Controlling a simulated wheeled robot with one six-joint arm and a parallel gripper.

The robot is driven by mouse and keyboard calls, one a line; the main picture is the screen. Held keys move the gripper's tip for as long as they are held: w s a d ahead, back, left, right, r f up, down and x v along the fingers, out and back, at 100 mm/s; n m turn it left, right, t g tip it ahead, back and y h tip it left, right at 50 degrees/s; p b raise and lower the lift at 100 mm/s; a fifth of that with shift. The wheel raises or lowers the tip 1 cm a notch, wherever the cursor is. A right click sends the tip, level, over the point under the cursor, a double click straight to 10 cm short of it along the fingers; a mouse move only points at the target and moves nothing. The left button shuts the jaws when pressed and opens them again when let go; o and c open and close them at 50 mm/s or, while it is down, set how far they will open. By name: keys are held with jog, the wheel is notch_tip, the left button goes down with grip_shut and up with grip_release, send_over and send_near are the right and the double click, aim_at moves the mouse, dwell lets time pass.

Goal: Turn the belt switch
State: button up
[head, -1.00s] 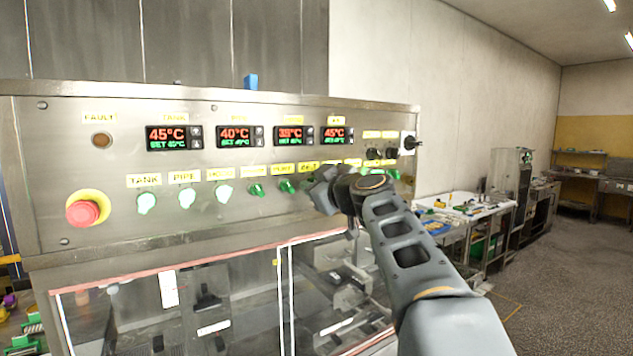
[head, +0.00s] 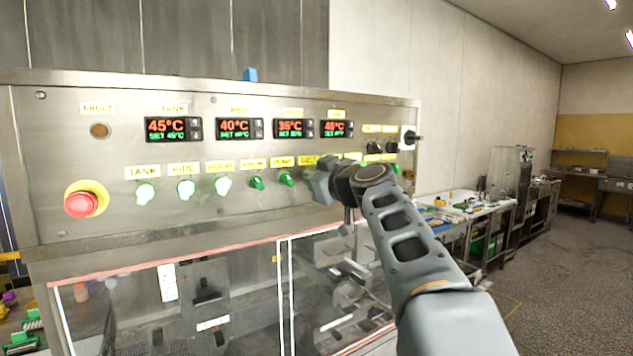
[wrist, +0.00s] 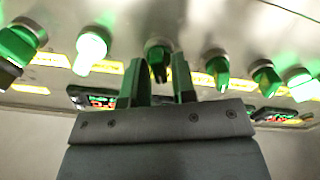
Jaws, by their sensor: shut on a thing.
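The belt switch (wrist: 157,47) is a green knob on a round collar. In the wrist view it sits between the two fingers of my gripper (wrist: 158,78), which is shut on its handle. In the head view my gripper (head: 322,186) is at the panel below the yellow BELT label (head: 308,160) and hides the switch. I cannot tell the knob's exact angle.
On the control panel (head: 60,140), other green knobs sit close on both sides, including an unlit one (head: 287,178) to the left. Lit green switches (head: 187,190) and a red stop button (head: 82,205) are farther left. A clear guard is below.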

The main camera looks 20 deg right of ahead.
jog(key=shift+d+m+b, duration=0.2)
jog(key=shift+m+b, duration=1.55)
jog(key=shift+m, duration=3.25)
jog(key=o, duration=0.7)
jog(key=s+d+b, duration=0.1)
jog(key=s+b, duration=0.4)
jog(key=s, duration=0.8)
jog(key=shift+s+d, duration=0.25)
jog(key=shift+s, duration=0.15)
jog(key=shift+m, duration=0.4)
